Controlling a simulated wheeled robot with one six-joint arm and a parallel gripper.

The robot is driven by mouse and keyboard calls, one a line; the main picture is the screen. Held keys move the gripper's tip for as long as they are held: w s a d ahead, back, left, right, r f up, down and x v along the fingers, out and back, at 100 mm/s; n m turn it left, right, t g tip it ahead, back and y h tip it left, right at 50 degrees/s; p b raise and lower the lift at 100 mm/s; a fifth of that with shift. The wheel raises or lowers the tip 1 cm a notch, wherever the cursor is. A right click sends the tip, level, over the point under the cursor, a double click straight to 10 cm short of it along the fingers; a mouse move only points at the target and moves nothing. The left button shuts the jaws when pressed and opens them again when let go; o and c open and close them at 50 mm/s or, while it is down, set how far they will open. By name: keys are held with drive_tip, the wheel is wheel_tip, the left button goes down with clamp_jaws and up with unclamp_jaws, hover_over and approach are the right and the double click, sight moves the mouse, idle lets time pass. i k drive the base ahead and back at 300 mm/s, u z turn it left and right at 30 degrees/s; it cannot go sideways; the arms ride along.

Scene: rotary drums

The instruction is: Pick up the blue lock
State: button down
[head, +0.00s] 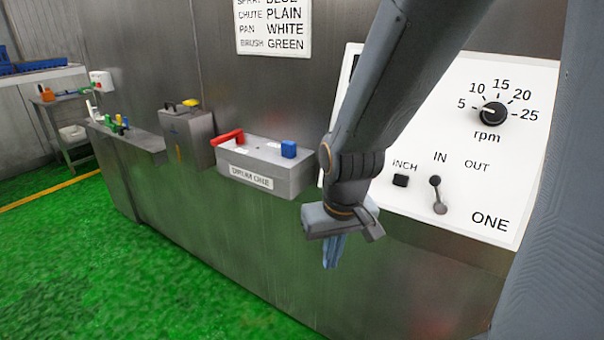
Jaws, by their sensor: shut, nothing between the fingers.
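A small blue block (288,149), which looks like the blue lock, sits on top of a grey box (265,178) labelled "DRUM ONE", near its right end. A red handle-like piece (229,138) lies on the left of the same box. My gripper (333,262) points down in front of the steel wall, to the right of the box and lower than the blue lock. It is apart from the lock. Its bluish fingers are together and hold nothing.
A control panel (515,100) with an rpm dial (493,113) and a lever (437,192) is at the right, partly behind my arm. A grey case (187,138) stands left of the box. Small coloured items stand on a ledge (137,141). Green floor (100,260) is open at lower left.

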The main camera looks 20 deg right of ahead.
sight(289, 150)
drive_tip(key=k, duration=0.95)
drive_tip(key=z, duration=2)
drive_tip(key=k, duration=0.3)
drive_tip(key=u, duration=1.8)
drive_tip(key=i, duration=1.7)
drive_tip(key=u, duration=0.05)
